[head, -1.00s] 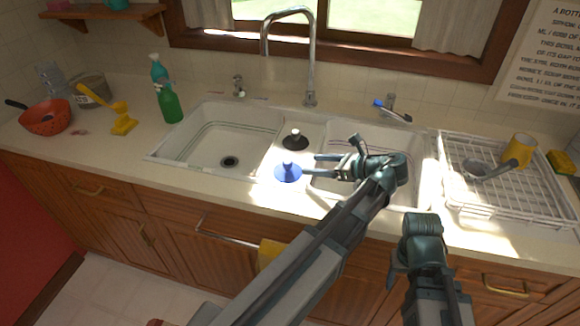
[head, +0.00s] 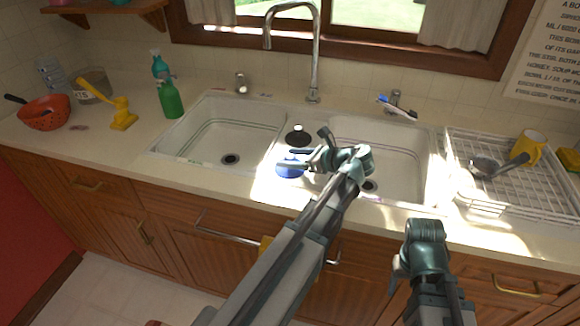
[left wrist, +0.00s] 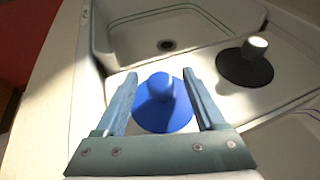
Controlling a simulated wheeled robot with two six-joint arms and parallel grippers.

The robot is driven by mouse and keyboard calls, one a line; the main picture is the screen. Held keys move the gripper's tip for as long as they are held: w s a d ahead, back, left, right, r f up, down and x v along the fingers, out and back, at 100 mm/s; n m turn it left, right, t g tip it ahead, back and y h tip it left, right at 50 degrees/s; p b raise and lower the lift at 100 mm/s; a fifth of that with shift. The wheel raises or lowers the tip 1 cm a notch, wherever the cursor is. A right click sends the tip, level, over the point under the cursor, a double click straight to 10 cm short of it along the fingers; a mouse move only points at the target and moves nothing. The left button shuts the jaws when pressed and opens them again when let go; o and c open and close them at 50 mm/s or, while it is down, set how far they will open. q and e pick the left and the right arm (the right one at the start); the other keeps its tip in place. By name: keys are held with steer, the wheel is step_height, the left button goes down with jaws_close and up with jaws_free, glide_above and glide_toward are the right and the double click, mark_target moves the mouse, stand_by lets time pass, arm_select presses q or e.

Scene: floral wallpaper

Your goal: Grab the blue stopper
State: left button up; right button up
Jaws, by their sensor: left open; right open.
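The blue stopper (head: 289,167) lies on the white ledge between the two sink basins, near the front. In the left wrist view the blue stopper (left wrist: 163,103) shows its round disc and raised knob between my open fingers. My left gripper (head: 294,159) is open, with a finger to either side of the stopper; the left wrist view shows the fingers (left wrist: 163,95) apart and empty. I cannot tell whether they touch it. My right gripper (head: 402,272) hangs in front of the counter at the lower right, away from the stopper; its fingers are hard to make out.
A black stopper (head: 298,135) sits behind the blue one, also in the left wrist view (left wrist: 244,68). The tall faucet (head: 314,60) rises behind. The left basin (head: 222,140) is empty. A dish rack (head: 510,180) with a yellow mug (head: 532,146) stands right.

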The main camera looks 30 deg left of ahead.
arm_select(q)
steer(key=b+x, duration=0.1)
steer(key=x, duration=0.2)
steer(key=shift+a+f, duration=0.1)
steer(key=shift+a, duration=0.15)
jaws_close()
